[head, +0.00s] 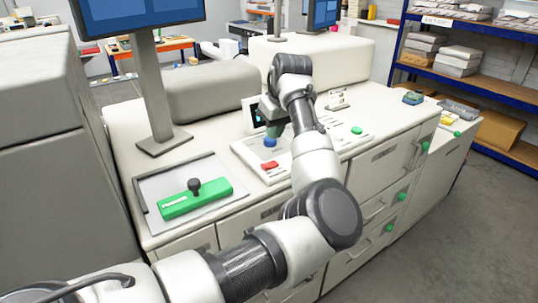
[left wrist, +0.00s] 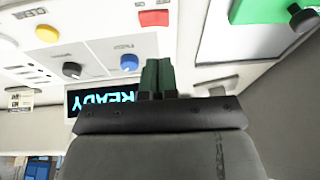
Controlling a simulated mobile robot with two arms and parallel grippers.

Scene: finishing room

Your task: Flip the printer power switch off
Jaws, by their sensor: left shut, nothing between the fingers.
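The printer's sloped control panel (head: 247,152) sits on the pale cabinet top; it also shows upside down in the left wrist view (left wrist: 190,45). It carries a red switch or button (head: 270,166), seen too in the left wrist view (left wrist: 153,18), and a blue knob (head: 270,142), also at the left wrist (left wrist: 129,62). I cannot tell by its label which control is the power switch. The lit display (left wrist: 90,98) reads READY. My left gripper (head: 272,131) is shut and empty, its dark green fingers (left wrist: 157,64) close to the blue knob. My right gripper is not in view.
A black knob (left wrist: 72,70) and a yellow knob (left wrist: 46,33) are also on the panel. A green block with a black knob (head: 195,200) lies on a tray at the left. A monitor stand (head: 155,90) rises behind it. Blue shelving (head: 400,50) stands at the right.

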